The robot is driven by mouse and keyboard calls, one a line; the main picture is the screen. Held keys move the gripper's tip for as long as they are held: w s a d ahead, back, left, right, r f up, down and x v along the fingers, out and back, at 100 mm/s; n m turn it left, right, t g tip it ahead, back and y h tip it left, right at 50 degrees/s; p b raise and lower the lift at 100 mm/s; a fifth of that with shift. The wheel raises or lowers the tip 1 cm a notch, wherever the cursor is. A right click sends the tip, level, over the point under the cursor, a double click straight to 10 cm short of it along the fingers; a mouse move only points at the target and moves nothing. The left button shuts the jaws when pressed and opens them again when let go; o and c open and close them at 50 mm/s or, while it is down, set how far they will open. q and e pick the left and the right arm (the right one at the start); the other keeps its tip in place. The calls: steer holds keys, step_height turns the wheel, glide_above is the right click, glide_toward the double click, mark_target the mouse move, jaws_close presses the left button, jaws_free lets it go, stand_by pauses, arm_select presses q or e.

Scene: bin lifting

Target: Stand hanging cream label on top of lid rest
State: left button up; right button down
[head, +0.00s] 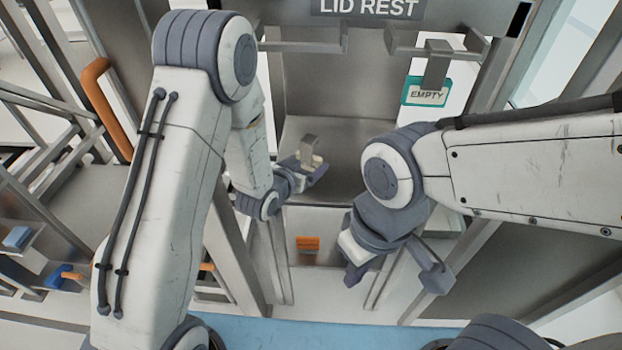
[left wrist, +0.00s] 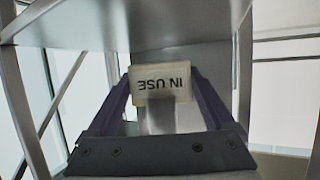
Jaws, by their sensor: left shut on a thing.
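The cream label (left wrist: 160,80), reading "IN USE" upside down in the left wrist view, sits between the two fingers of my left gripper (head: 308,169), which is shut on it. A grey metal tab (left wrist: 161,118) overlaps the label's lower part. In the head view the label is small and mostly hidden by the tab and fingers. It is in front of a grey metal panel, below the lid rest (head: 368,8), whose name plate is cut by the top edge. My right gripper (head: 395,278) is open and empty, low right of the left one.
A teal "EMPTY" label (head: 411,92) hangs below the right bracket (head: 470,46). Another bracket (head: 300,46) is at the left. An orange handle (head: 106,108) stands at the left, and a small orange piece (head: 307,244) is below the left gripper. Metal posts flank both arms.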

mark_target(311, 161)
arm_select(q)
steer(key=w+f, duration=0.2)
steer(key=w, duration=0.1)
steer(key=shift+w+d+b, duration=0.2)
steer(key=shift+w+b, duration=0.1)
steer(key=shift+f, duration=0.2)
steer(key=shift+f+b, duration=1.55)
steer(key=shift+f, duration=0.55)
steer(key=o, duration=0.9)
steer(key=shift+r, duration=0.1)
